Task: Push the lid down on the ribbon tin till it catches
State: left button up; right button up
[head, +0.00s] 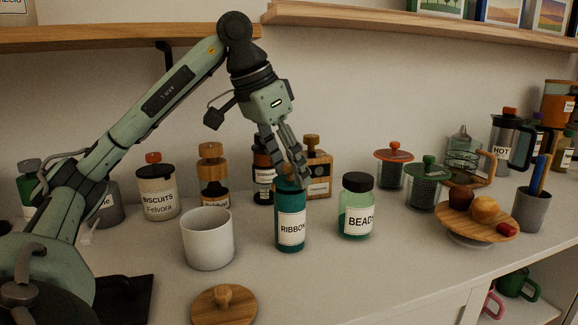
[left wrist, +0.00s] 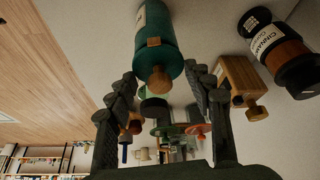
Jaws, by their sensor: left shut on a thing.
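The ribbon tin (head: 291,228) is a teal cylinder with a white label, upright on the counter. Its teal lid (head: 287,186) is at the top, partly hidden by my fingers; I cannot tell whether a gap remains under it. My left gripper (head: 291,182) points down from above, its fingers on either side of the lid. My right gripper is not in view.
The beads jar (head: 357,209) stands close right of the tin, a white pot (head: 207,239) close left. A wooden lid (head: 224,306) lies in front. Several jars, including biscuits (head: 157,191), line the back. A wooden stand (head: 468,214) is at right.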

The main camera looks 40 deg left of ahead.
pick_arm(q)
jog(key=shift+f, duration=0.1)
dwell(0.8)
jog(key=o, duration=1.1)
jog(key=o, duration=0.5)
